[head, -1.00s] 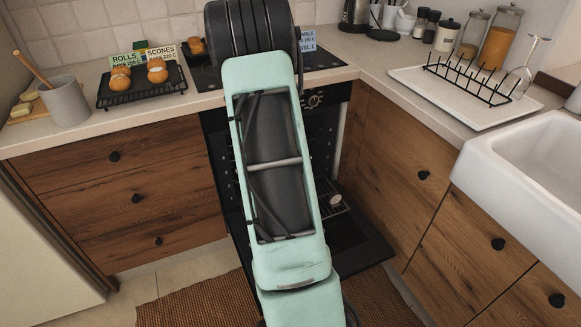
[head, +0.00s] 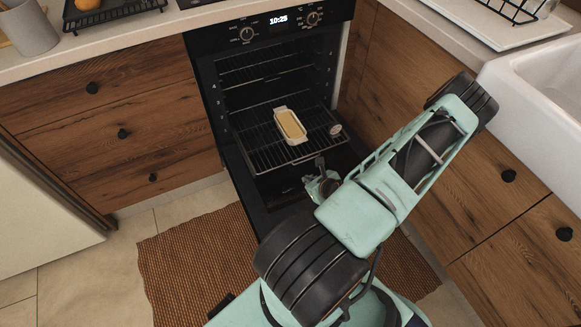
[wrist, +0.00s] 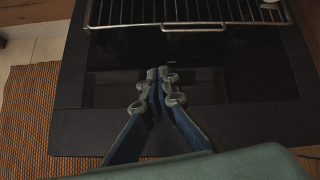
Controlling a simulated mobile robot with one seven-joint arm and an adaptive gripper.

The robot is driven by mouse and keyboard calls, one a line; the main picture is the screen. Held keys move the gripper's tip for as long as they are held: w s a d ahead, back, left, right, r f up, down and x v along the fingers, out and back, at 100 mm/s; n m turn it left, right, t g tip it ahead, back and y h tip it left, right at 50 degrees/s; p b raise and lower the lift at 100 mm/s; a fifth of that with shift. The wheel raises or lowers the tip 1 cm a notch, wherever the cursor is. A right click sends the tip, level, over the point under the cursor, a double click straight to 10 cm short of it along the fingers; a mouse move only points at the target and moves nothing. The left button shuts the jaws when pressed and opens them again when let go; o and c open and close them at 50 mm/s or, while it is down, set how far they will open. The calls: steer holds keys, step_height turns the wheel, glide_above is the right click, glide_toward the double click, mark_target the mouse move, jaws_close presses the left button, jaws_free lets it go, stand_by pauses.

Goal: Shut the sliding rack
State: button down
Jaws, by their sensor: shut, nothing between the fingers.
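In the wrist view the rack's front bar (wrist: 115,26) runs across the top. My gripper (head: 318,172) is near the rack's front right part, with its fingers closed and empty. In the wrist view the fingertips (wrist: 160,72) point at the front bar, with a visible gap.
A second rack (head: 270,73) is higher inside the oven. Wooden drawers (head: 95,120) stand left of the oven, and more cabinets (head: 470,185) stand right. A woven rug (head: 190,255) lies on the floor. The counter with a black tray (head: 110,14) is above.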

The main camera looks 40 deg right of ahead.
steer(key=w+f+m+b, duration=0.1)
steer(key=w+f, duration=0.1)
steer(key=w+f+b, duration=0.1)
steer(key=w+f, duration=0.1)
steer(key=w, duration=0.1)
steer(key=w+f+m+b, duration=0.1)
steer(key=w+f, duration=0.2)
steer(key=shift+d+m+t, duration=0.25)
steer(key=shift+m+t, duration=0.05)
steer(key=shift+t, duration=0.1)
steer(key=shift+w+d+r, duration=0.15)
steer(key=shift+w+d, duration=0.05)
steer(key=shift+w, duration=0.35)
steer(key=shift+w+d+r, duration=0.1)
steer(key=shift+w+d, duration=0.1)
steer(key=shift+w, duration=0.35)
steer(key=shift+w+d, duration=0.25)
steer(key=shift+w, duration=0.4)
steer(key=shift+w, duration=0.1)
